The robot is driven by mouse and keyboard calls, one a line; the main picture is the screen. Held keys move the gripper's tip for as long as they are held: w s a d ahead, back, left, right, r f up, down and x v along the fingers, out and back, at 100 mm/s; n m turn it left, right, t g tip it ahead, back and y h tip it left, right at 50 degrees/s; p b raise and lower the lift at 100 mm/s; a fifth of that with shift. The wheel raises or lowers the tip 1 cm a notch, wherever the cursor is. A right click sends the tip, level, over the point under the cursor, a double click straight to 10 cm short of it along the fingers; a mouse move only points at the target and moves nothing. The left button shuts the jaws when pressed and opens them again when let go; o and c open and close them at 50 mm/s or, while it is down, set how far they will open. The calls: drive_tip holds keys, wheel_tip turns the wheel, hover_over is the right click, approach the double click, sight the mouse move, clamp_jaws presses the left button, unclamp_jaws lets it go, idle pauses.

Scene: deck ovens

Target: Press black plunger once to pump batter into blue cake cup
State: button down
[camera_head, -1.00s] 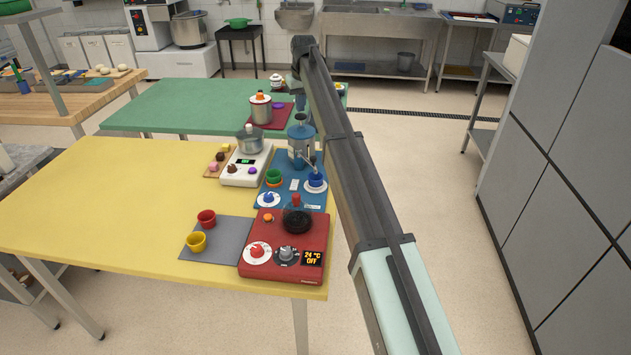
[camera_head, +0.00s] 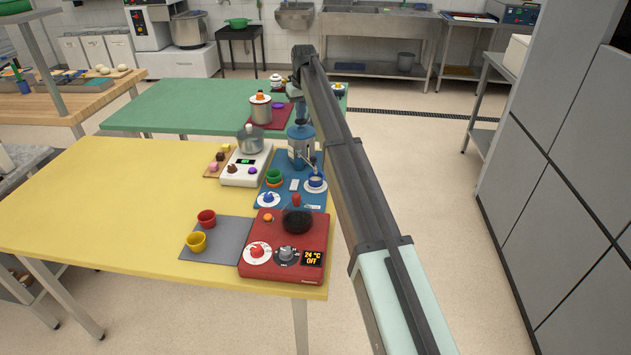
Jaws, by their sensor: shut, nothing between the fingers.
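The blue batter dispenser (camera_head: 299,151) stands at the back of a blue mat (camera_head: 284,197) on the yellow table. The black plunger at its top cannot be made out; my gripper and arm cover that area. My gripper (camera_head: 301,118) is small and partly hidden by my own arm, shut, pointing down at the dispenser's top. Whether it touches the plunger cannot be told. The blue cake cup (camera_head: 315,181) stands upright on a pale saucer at the mat's right, just in front of the dispenser. Its inside is too small to read clearly.
A green cup (camera_head: 274,175) and a white dial (camera_head: 268,200) share the mat. Red (camera_head: 206,218) and yellow (camera_head: 197,242) cups stand front left. The table's left is clear.

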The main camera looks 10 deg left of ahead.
drive_tip(key=shift+f, duration=0.35)
drive_tip(key=shift+r, duration=0.2)
drive_tip(key=shift+w+v, duration=0.15)
drive_tip(key=shift+v, duration=0.7)
drive_tip(key=shift+w+v, duration=0.15)
drive_tip(key=shift+v, duration=0.7)
drive_tip(key=shift+a+r, duration=0.15)
drive_tip(key=shift+a, duration=0.05)
drive_tip(key=v, duration=0.3)
drive_tip(key=w+v, duration=0.1)
drive_tip(key=v, duration=0.1)
drive_tip(key=shift+a+r, duration=0.25)
drive_tip(key=shift+r, duration=0.25)
